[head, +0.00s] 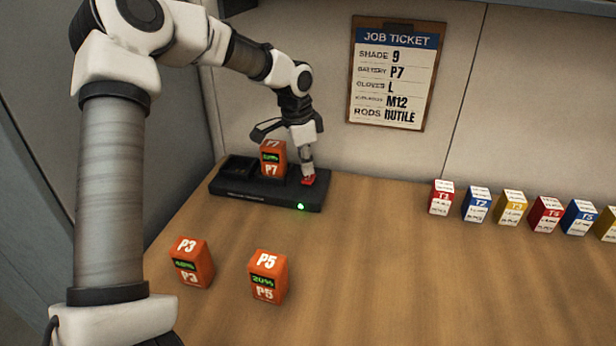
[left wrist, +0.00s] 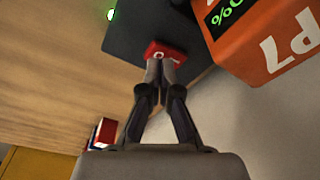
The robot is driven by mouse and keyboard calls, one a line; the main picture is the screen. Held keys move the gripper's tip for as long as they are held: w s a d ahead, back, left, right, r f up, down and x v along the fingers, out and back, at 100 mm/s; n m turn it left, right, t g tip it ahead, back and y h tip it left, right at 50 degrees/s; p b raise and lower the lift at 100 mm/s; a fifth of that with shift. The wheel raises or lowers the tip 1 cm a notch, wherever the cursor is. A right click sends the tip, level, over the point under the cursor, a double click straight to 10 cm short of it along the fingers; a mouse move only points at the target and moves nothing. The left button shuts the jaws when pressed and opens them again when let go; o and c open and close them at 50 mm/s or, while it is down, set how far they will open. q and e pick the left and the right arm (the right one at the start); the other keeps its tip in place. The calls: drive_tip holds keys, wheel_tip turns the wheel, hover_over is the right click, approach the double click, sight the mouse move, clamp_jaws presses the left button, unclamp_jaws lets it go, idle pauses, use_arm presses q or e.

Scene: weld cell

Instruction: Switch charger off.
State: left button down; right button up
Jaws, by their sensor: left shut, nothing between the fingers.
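The black charger (head: 245,197) stands at the back left of the bench, with a green light lit on its front edge. An orange battery P7 (head: 272,160) sits upright in it. The red rocker switch (head: 309,180) is on the charger's right end; in the left wrist view the switch (left wrist: 168,52) shows O and I marks. My left gripper (head: 308,172) points down with its shut, empty fingertips at the switch, seeming to touch it. The fingertips (left wrist: 165,66) cover part of the switch in the left wrist view. My right gripper is not in view.
Orange batteries P3 (head: 191,263) and P5 (head: 268,277) stand on the bench in front of the charger. Several coloured boxes, such as T1 (head: 441,198), line the right. A job ticket (head: 395,74) hangs on the wall. The middle of the bench (head: 380,260) is clear.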

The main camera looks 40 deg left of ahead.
sight(307, 179)
use_arm(q)
drive_tip(key=shift+f+b, duration=0.35)
drive_tip(key=shift+f, duration=0.55)
idle(0.3)
wheel_tip(307, 179, up, 7)
drive_tip(key=p, duration=0.7)
drive_tip(key=shift+r+p, duration=0.1)
drive_tip(key=shift+p, duration=0.25)
